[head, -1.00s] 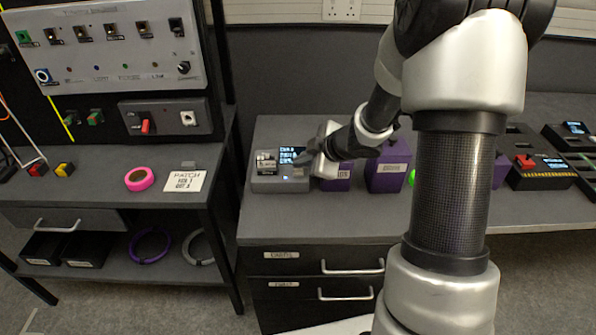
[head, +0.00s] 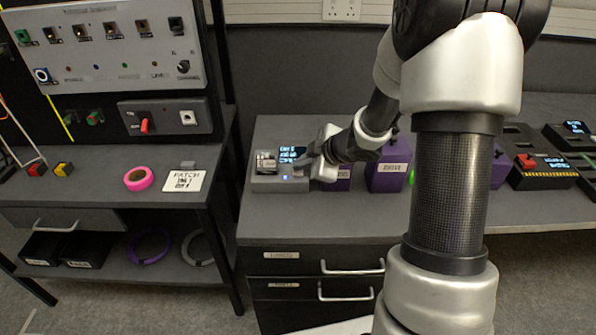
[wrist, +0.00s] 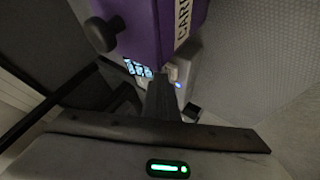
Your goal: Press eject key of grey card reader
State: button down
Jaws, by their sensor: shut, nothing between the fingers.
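The grey card reader (head: 280,183) sits at the left end of the grey bench top, with a lit screen (head: 293,154) and a small blue light on its front. A card shows in its left part. My gripper (head: 303,162) is shut and empty, its fingertips at the reader's right side, near the screen. In the wrist view the shut fingers (wrist: 163,95) point at the reader (wrist: 190,68), close to a small light-coloured key (wrist: 172,72) beside the blue light. I cannot tell whether the tips touch the key. The fingers hide part of the reader.
Purple boxes (head: 386,177) stand just right of the reader; one with a black knob (wrist: 103,35) is close to my gripper in the wrist view. A black device with a red switch (head: 540,171) is farther right. The bench front before the reader is clear.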

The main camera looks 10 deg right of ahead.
aim_at(301, 173)
jog(key=shift+f, duration=0.3)
dwell(0.5)
jog(key=shift+r+p, duration=0.95)
notch_tip(301, 173, up, 5)
jog(key=p, duration=0.5)
dwell(0.4)
